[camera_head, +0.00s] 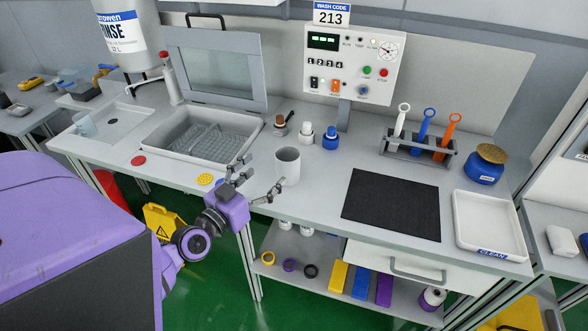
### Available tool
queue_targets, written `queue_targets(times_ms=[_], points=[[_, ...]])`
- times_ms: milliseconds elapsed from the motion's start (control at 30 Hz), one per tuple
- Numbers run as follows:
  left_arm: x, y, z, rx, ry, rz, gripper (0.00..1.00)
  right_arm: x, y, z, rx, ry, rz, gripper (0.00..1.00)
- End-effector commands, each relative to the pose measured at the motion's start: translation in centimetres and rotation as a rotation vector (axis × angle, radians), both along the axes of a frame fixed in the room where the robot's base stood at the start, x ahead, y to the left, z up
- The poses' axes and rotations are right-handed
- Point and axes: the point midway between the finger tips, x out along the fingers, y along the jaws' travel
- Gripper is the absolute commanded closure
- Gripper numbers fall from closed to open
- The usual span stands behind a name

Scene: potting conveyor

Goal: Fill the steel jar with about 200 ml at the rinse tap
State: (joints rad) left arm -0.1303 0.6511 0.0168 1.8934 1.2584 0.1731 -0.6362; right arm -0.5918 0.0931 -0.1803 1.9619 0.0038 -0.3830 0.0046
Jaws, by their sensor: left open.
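The jar (287,166), a plain grey cylinder with an open top, stands upright on the bench right of the wash basin. My left gripper (263,173) is open and empty at the front edge of the bench. Its fingers are spread just left of and in front of the jar; I cannot tell if one touches it. My right gripper is out of view.
A lidded wash basin (192,151) lies between the jar and the rinse tank. A black mat (391,204) and white tray (489,224) are at right.

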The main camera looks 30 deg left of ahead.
Motion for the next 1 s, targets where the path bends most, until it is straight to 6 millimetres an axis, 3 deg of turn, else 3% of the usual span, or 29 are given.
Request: queue_targets(times_ms=[33,233,300,500,800,1000], points=[[-0.2,-0.1,-2.5,0.004,0.019,-0.004,0.25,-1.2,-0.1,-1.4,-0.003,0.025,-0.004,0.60],[-0.1,-0.1,-6.2,0.002,0.012,-0.003,0.25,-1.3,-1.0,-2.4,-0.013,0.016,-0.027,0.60],[1.4,-0.2,-5.1,-0.002,-0.001,-0.001,0.25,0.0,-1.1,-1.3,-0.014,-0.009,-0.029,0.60],[2.8,-0.2,-5.0,-0.003,0.001,-0.002,0.25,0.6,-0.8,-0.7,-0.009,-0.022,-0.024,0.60],[6.8,-0.4,-5.0,-0.002,0.002,-0.002,0.25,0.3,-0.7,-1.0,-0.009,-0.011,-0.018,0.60],[7.5,-0.4,-5.1,-0.002,0.003,-0.001,0.25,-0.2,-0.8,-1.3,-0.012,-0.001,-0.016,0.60]])
